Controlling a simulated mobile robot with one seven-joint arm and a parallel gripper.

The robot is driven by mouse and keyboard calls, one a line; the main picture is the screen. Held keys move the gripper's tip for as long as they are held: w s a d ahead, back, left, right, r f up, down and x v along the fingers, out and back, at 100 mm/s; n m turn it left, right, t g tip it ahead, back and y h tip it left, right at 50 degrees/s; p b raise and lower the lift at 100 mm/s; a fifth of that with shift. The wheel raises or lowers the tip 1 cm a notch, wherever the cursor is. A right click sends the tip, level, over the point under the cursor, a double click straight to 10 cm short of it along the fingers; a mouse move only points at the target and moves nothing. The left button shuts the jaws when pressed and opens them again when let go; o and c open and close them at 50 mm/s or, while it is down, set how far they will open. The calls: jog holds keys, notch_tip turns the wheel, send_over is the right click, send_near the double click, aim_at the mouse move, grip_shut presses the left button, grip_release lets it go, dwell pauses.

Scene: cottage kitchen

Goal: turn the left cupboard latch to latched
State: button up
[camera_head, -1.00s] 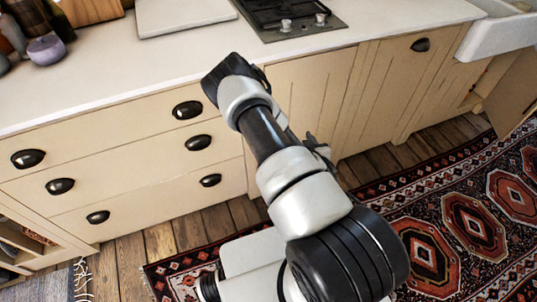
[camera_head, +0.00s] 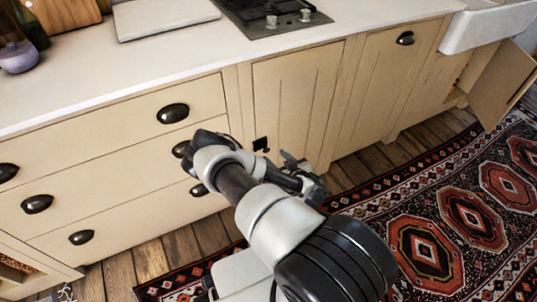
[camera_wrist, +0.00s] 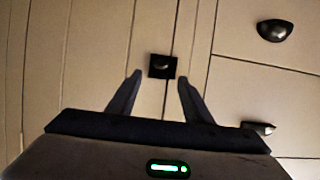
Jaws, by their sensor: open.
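The left cupboard latch (camera_wrist: 162,66) is a small black square plate with a little rounded knob, near the seam between door and drawers. It also shows as a dark spot in the head view (camera_head: 260,143), at the left edge of the cream cupboard door (camera_head: 297,95). Its turn position is too small and dark to tell. My gripper (camera_wrist: 160,78) is open, its two dark fingers pointing at the door. In the wrist view the latch lies between and just beyond the fingertips, with no visible contact. In the head view my gripper (camera_head: 288,158) is right of and below the latch.
Drawers with dark cup handles (camera_head: 173,113) lie left of the door. A cupboard door (camera_head: 505,82) stands open at far right. The white worktop (camera_head: 100,80) overhangs above; a patterned rug (camera_head: 440,215) covers the floor.

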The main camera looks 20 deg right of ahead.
aim_at(267, 150)
jog(key=b+x, duration=0.1)
jog(key=x, duration=0.5)
jog(key=shift+w+f+b, duration=0.2)
jog(key=shift+w+b, duration=0.15)
jog(key=shift+b, duration=0.05)
jog(key=c, duration=1.1)
